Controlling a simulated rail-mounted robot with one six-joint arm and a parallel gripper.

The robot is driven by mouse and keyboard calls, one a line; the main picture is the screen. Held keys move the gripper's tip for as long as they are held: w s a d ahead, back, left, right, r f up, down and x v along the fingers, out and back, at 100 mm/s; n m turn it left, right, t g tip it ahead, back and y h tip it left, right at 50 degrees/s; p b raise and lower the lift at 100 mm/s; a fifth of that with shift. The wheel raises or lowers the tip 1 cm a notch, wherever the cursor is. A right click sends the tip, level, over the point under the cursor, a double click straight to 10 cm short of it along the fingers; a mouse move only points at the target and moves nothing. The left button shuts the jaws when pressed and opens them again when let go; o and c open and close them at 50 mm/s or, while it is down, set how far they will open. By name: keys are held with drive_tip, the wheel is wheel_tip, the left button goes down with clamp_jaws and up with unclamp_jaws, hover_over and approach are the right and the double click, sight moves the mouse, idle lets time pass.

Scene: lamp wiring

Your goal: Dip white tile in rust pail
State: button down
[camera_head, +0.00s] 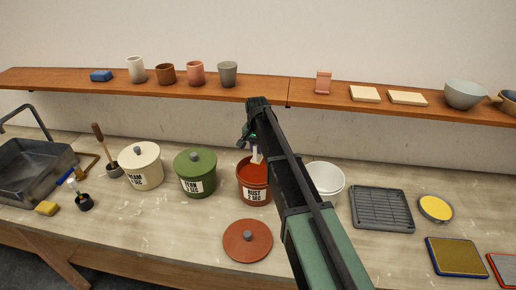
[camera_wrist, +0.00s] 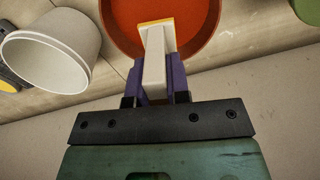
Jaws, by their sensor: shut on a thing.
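The rust pail (camera_head: 252,190) stands open on the bench, labelled RUST, with rust-coloured glaze inside. Its round rust lid (camera_head: 247,240) lies on the bench in front of it. My gripper (camera_head: 253,141) is over the pail and shut on the white tile (camera_head: 257,156). In the wrist view the white tile (camera_wrist: 155,55) sits between the purple fingers of my gripper (camera_wrist: 154,80). Its far end, with a yellowish edge, overlaps the opening of the rust pail (camera_wrist: 203,45). I cannot tell whether that end touches the glaze.
A green lidded pail (camera_head: 195,173) stands left of the rust pail, with a cream lidded pail (camera_head: 140,166) beyond. A white bucket (camera_head: 326,180) is close on the right, then a dark rack (camera_head: 381,209). A shelf (camera_head: 250,93) with cups runs behind.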

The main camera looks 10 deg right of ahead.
sight(257, 161)
drive_tip(key=shift+f, duration=0.15)
wheel_tip(257, 161, down, 8)
drive_tip(key=b, duration=0.7)
drive_tip(key=shift+r+b, duration=0.2)
drive_tip(key=shift+b, duration=0.2)
wheel_tip(257, 161, down, 5)
drive_tip(key=b, duration=0.5)
drive_tip(key=shift+f, duration=0.1)
idle(0.5)
wheel_tip(257, 161, up, 6)
drive_tip(key=p, duration=0.5)
drive_tip(key=shift+p, duration=0.4)
idle(0.3)
